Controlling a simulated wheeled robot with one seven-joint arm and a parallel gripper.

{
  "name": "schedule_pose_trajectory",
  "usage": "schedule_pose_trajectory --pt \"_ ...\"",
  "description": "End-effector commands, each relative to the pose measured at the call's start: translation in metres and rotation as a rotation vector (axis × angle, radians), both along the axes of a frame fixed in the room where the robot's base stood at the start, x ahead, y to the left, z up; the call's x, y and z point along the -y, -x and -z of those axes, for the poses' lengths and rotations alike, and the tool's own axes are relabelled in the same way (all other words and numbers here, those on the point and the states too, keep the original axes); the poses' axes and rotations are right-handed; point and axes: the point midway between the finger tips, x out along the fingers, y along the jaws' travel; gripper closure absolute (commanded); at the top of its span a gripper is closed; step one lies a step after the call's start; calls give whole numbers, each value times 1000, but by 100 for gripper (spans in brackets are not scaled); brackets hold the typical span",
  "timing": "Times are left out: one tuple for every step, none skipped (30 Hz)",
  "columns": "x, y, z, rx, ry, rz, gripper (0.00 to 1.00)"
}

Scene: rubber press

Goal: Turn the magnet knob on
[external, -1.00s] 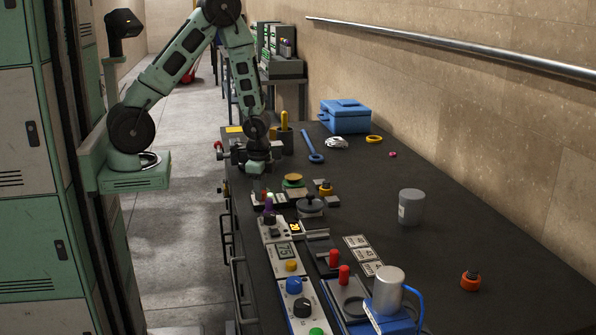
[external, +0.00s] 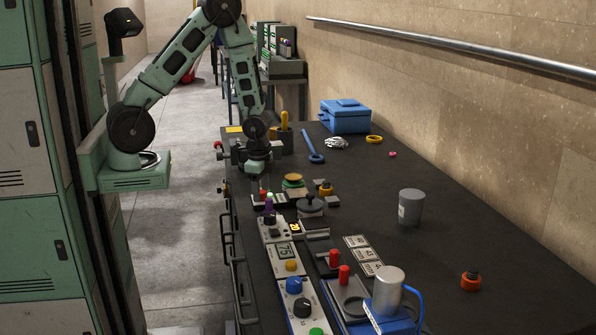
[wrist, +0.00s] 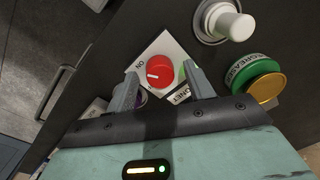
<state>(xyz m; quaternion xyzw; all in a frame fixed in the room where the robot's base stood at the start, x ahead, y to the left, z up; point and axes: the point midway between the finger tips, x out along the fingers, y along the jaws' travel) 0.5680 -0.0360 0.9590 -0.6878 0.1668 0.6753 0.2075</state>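The magnet knob (wrist: 159,71) is a round red knob on a white plate in the wrist view. The plate reads "ON" at the knob's left and, partly hidden by a finger, a word ending like "MAGNET" below. A pale mark shows on the knob's face. My gripper (wrist: 160,75) is open, with one finger on each side of the knob and gaps visible between. Whether the fingertips are down at knob height is hard to tell. In the external view my gripper (external: 262,187) is low over the bench's left edge, pointing down, and largely hides the knob.
Control panels (external: 277,232) line the bench edge nearer the camera.

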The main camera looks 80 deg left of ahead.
Motion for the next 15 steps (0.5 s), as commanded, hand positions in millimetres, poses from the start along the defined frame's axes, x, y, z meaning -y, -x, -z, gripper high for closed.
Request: schedule_pose_trajectory --pt "0 0 0 -1 -1 0 47" --pt "0 0 0 -1 -1 0 47" --pt "0 0 -1 0 0 -1 47" --pt "0 0 -3 0 0 -1 47" --pt "0 0 -5 1 1 -2 47" --pt "0 0 -10 1 0 -2 47" --pt "0 0 -14 2 0 -2 47" --pt "0 0 -18 3 1 -3 47" --pt "0 0 -26 4 -1 -3 47" --pt "1 0 -32 5 0 -3 47" --pt "1 0 -39 6 -1 -4 47" --pt "1 0 -48 7 -1 -4 47" --pt "1 1 -56 6 -1 -4 47" --pt "2 1 -63 6 -1 -4 47" --pt "2 1 -72 6 -1 -4 47"
